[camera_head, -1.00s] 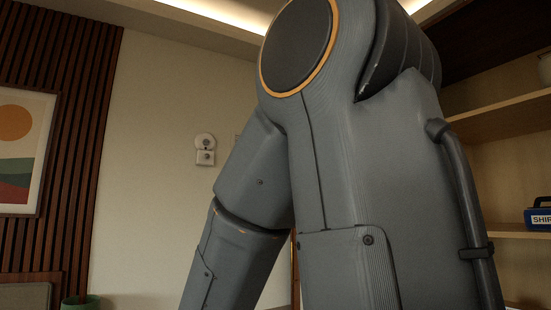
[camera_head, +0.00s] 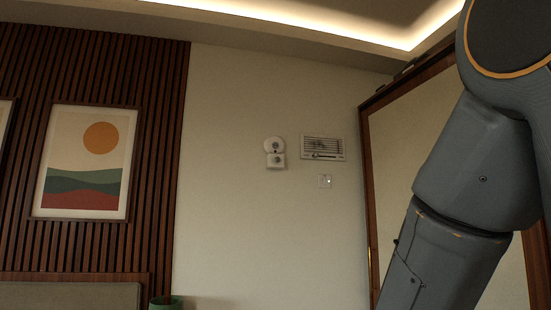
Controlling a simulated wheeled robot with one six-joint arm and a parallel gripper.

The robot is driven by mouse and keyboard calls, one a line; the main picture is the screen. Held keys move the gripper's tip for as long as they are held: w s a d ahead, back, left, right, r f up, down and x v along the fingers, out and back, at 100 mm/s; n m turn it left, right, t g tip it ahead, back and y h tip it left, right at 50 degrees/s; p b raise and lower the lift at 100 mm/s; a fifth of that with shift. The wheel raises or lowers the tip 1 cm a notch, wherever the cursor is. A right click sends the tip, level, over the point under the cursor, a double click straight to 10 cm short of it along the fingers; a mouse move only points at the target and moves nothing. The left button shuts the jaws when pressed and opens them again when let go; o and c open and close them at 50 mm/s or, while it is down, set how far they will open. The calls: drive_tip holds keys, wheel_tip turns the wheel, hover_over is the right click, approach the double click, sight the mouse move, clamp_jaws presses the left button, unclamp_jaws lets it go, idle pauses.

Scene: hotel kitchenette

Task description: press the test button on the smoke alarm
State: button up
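A small white wall device with a round upper part and a square lower part (camera_head: 275,152) is on the beige wall, left of a vent; it looks like the smoke alarm. A small dark spot shows on its round part, but it is too small to tell whether that is the test button. My arm fills the right side of the view, well to the right of the device. My gripper is out of view below the frame.
A vent grille (camera_head: 323,148) and a small switch plate (camera_head: 325,181) are right of the device. A framed picture (camera_head: 85,162) hangs on dark wood slats at left. A green pot (camera_head: 166,302) stands at the bottom. A wood-framed panel (camera_head: 400,190) is behind my arm.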

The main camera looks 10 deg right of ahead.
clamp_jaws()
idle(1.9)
